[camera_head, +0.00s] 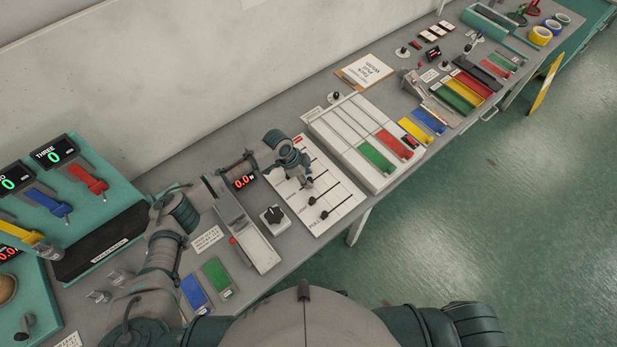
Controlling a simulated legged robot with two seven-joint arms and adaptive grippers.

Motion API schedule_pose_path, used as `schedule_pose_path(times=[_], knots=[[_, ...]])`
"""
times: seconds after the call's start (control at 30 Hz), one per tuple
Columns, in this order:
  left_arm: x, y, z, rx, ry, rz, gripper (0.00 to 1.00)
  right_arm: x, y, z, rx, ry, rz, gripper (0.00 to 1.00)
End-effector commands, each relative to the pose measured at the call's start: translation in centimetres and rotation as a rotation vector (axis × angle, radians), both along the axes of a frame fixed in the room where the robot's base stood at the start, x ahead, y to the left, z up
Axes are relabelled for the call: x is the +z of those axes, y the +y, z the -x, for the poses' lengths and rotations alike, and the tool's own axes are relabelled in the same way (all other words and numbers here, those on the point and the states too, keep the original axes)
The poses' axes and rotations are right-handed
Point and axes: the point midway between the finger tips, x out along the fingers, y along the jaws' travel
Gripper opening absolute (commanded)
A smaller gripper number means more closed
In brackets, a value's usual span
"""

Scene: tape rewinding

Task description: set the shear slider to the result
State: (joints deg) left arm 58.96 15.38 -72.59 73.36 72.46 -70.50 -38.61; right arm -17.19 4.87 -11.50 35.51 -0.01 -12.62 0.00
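The slider panel (342,211) is a white plate with dark slots, near the middle of the bench. Two black slider knobs show on it, a middle one (311,201) and a lower one (323,215), which is nearest a label that seems to read PULL. My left gripper (306,182) points down over the panel's upper left part, at the upper slot. It covers that slot's knob and label, so I cannot tell which slider is the shear one. Its fingers are too small to tell open from shut, or whether they touch the knob. My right gripper is out of view.
A small red display (244,181) reads about 0.0. A black rotary knob (273,215) and a grey device with a red button (248,232) stand left of the panel. A white rack with coloured strips (366,140) stands to the right.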

Motion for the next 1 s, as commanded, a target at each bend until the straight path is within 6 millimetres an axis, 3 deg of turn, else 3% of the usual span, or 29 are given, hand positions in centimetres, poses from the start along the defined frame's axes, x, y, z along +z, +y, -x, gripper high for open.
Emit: schedule_pose_path(times=[0.27,0.7,1.0], knots=[[0.6,-0.1,0.2,-0.004,0.001,0.001,0.46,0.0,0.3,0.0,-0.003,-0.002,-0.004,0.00],[8.7,3.6,-0.1,0.000,0.001,0.002,0.46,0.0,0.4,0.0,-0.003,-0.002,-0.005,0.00],[10.9,4.6,-0.2,0.000,0.003,0.001,0.46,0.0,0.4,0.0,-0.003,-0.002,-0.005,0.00]])
